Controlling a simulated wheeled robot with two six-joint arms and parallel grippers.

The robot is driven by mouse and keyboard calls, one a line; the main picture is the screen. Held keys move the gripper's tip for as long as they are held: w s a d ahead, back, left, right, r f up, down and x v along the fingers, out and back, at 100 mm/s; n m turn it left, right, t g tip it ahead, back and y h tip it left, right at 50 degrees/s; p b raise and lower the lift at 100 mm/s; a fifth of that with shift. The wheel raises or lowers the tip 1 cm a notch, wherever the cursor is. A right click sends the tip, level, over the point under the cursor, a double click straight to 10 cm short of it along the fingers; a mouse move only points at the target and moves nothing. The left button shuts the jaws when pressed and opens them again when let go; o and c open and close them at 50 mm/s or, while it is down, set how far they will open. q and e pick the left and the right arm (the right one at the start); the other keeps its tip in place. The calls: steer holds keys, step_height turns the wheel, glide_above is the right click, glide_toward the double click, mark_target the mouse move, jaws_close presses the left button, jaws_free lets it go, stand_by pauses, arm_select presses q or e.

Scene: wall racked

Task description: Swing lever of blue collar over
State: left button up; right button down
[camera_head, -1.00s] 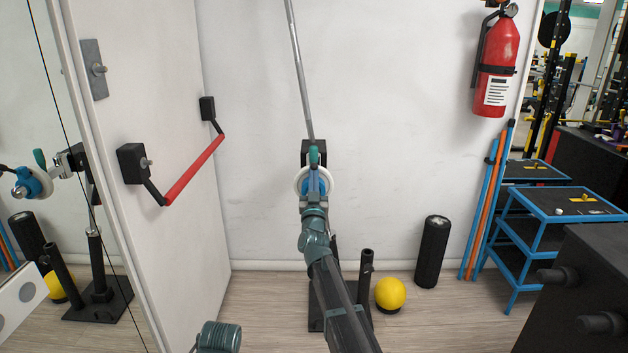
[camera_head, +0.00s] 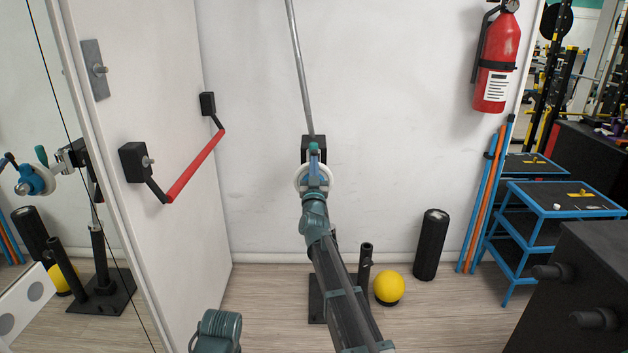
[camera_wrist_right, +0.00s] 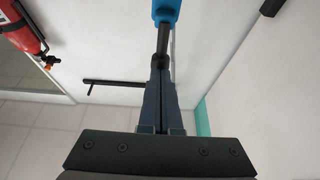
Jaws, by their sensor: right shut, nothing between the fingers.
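The blue collar is mostly hidden behind my right gripper in the head view. Its mirror reflection (camera_head: 30,182) shows it against a white disc, with a green-handled lever (camera_head: 41,155) standing up. The white disc (camera_head: 299,179) shows directly around my right gripper (camera_head: 314,158). The gripper's fingers are shut, with nothing between them, and overlap the collar area. In the right wrist view the shut fingers (camera_wrist_right: 160,75) point at a dark rod with a bright blue piece (camera_wrist_right: 166,10). I cannot tell whether they touch. My left gripper is out of view.
A white door with a red push bar (camera_head: 195,165) stands at the left, beside a mirror. A fire extinguisher (camera_head: 496,65) hangs at the right. A yellow ball (camera_head: 389,286), a black roller (camera_head: 431,245) and a blue-framed rack (camera_head: 548,200) are on the floor.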

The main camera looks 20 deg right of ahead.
steer(key=shift+b+v, duration=0.95)
steer(key=shift+v, duration=1.55)
steer(key=b+v, duration=0.6)
steer(key=v, duration=0.8)
steer(key=s+a+f+n+g+y+p, duration=0.25)
steer(key=a+n+g+y+p, duration=0.2)
steer(key=a+p, duration=0.35)
steer(key=s+a+f+n+g+y+p, duration=0.25)
steer(key=a+g+y+p, duration=0.3)
steer(key=a, duration=0.45)
steer(key=s+d+g+h+p, duration=0.1)
steer(key=s+g+h+p, duration=0.4)
steer(key=s+g+p, duration=0.7)
steer(key=s, duration=1.2)
steer(key=shift+d+f, duration=0.35)
